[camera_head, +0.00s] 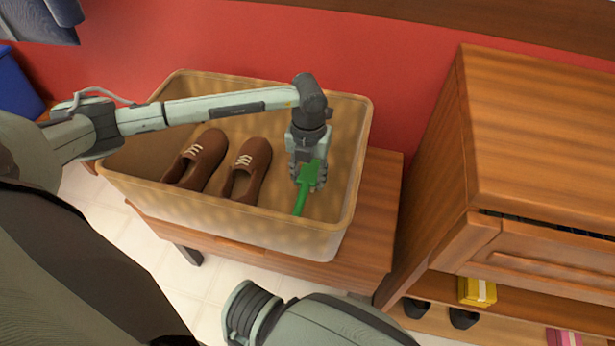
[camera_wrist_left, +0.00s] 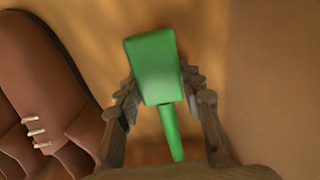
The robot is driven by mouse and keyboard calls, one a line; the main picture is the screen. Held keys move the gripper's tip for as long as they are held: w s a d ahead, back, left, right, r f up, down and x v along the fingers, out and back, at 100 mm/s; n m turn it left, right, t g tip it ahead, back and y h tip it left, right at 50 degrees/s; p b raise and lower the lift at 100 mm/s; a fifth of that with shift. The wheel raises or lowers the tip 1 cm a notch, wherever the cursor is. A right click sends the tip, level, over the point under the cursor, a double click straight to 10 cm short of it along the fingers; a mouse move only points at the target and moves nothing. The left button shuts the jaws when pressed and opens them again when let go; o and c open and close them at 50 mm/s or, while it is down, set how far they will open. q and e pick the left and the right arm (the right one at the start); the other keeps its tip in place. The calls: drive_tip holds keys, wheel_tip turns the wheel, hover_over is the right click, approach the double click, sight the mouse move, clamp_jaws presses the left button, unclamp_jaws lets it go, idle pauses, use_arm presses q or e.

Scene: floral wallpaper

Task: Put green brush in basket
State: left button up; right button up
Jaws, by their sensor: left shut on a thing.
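The green brush (camera_head: 305,185) is held between the fingers of my left gripper (camera_head: 308,176), inside the outline of the tan basket (camera_head: 190,213) at its right part. In the left wrist view the brush (camera_wrist_left: 155,70) has its wide block toward the camera and its handle pointing down the picture, with the left gripper's fingers (camera_wrist_left: 165,105) on both sides. Whether the brush touches the basket floor I cannot tell. My right gripper is not in view; part of an arm of mine shows at the bottom.
Two brown shoes, a left one (camera_head: 203,158) and a right one (camera_head: 247,170), lie in the basket left of the brush. The basket stands on a wooden bench (camera_head: 377,220). A wooden cabinet (camera_head: 540,140) stands at the right, with a yellow box (camera_head: 477,291) on its lower shelf.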

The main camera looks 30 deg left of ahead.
use_arm(q)
drive_tip(key=shift+f, duration=0.6)
drive_tip(key=shift+f, duration=0.1)
drive_tip(key=o, duration=1.3)
wheel_tip(320, 180, up, 12)
